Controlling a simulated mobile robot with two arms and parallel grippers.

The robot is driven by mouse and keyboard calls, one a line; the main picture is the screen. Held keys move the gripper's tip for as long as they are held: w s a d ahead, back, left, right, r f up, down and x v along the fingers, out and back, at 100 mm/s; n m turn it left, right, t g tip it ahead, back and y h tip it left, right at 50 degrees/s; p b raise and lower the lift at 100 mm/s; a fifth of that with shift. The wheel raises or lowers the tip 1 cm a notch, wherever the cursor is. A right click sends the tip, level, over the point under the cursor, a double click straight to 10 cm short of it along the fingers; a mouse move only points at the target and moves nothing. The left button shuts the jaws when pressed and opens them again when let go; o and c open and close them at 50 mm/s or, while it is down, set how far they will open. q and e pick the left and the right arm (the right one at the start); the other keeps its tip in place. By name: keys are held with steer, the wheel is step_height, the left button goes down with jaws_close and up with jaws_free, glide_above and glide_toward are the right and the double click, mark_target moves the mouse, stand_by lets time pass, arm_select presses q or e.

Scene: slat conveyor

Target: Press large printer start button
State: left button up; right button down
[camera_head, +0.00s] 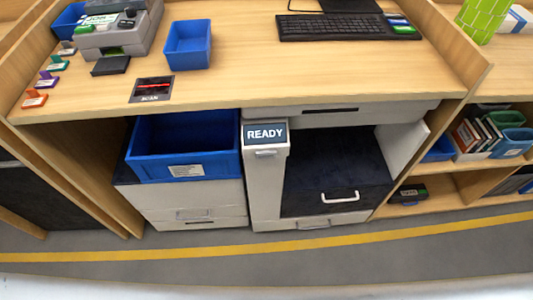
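Under the wooden desk stands a large light-grey machine (265,190) with a narrow column at its left and a dark front panel (335,180) with a white handle. I take it to be the large printer. A dark display reading "READY" (265,133) sits on top of the column, below the desk edge. A small light-grey tab (266,153) shows just under the display; I cannot tell whether it is the start button. Neither of my grippers is in view.
The wooden desk top (235,85) overhangs the machine. A blue bin (185,145) sits on a grey drawer unit to its left. A small blue tray (188,45) and a keyboard (348,27) lie on the desk. Shelves (480,175) stand at right. The floor in front is clear, with a yellow line (300,246).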

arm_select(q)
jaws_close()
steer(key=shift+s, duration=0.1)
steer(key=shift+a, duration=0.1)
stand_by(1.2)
